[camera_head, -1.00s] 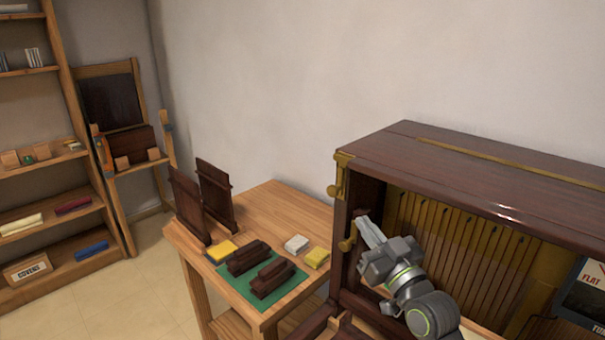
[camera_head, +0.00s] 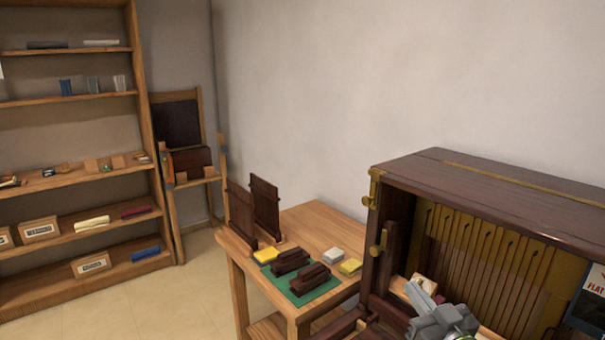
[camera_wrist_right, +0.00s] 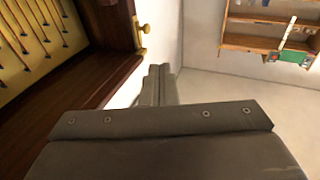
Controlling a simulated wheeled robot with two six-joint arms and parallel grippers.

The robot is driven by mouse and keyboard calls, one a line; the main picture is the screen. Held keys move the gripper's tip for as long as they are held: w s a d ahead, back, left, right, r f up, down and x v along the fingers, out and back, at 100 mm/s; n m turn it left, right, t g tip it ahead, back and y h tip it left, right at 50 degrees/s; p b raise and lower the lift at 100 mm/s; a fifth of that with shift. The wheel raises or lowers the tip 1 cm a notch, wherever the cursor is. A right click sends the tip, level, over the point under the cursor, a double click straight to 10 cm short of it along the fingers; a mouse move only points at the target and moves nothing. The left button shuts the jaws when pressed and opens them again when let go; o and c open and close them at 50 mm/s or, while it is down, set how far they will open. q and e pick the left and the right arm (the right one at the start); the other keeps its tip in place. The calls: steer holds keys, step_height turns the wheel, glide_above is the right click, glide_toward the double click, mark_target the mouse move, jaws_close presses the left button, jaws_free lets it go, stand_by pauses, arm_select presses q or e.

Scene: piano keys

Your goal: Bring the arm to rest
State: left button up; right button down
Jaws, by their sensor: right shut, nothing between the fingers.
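My right gripper (camera_head: 422,296) is at the lower right of the head view, in front of the open piano case (camera_head: 480,190). Its fingers are shut and hold nothing. In the right wrist view the shut fingers (camera_wrist_right: 158,82) point away past the case's dark wooden edge and a brass knob (camera_wrist_right: 144,40). The fingers look apart from the case there. Most of the right arm is cut off by the lower edge of the head view. My left gripper is in neither view.
A wooden table (camera_head: 312,232) stands left of the piano, with dark wooden blocks on a green mat (camera_head: 335,283), yellow and white blocks and two upright dark panels (camera_head: 264,206). A shelf (camera_head: 100,180) and an easel-like stand (camera_head: 180,125) stand farther left. Floor (camera_head: 150,310) before the shelf is clear.

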steer(key=s+d+f+m+g+h, duration=0.1)
steer(key=s+d+f+g+h, duration=0.1)
steer(key=s+f+g, duration=0.35)
steer(key=s+d+f+g+h, duration=0.2)
steer(key=s+f, duration=0.4)
steer(key=f, duration=0.5)
steer(key=s+d+f+m+g+h, duration=0.15)
steer(key=s+f+g, duration=0.25)
steer(key=s, duration=0.7)
steer(key=s+d+f+m+g+h, duration=0.1)
steer(key=s+d+f+g, duration=0.3)
steer(key=s, duration=0.7)
step_height(320, 180, down, 25)
steer(key=s+f+g, duration=0.2)
steer(key=s+f, duration=1.2)
steer(key=f, duration=0.2)
steer(key=shift+s+a, duration=0.2)
steer(key=shift+a, duration=0.05)
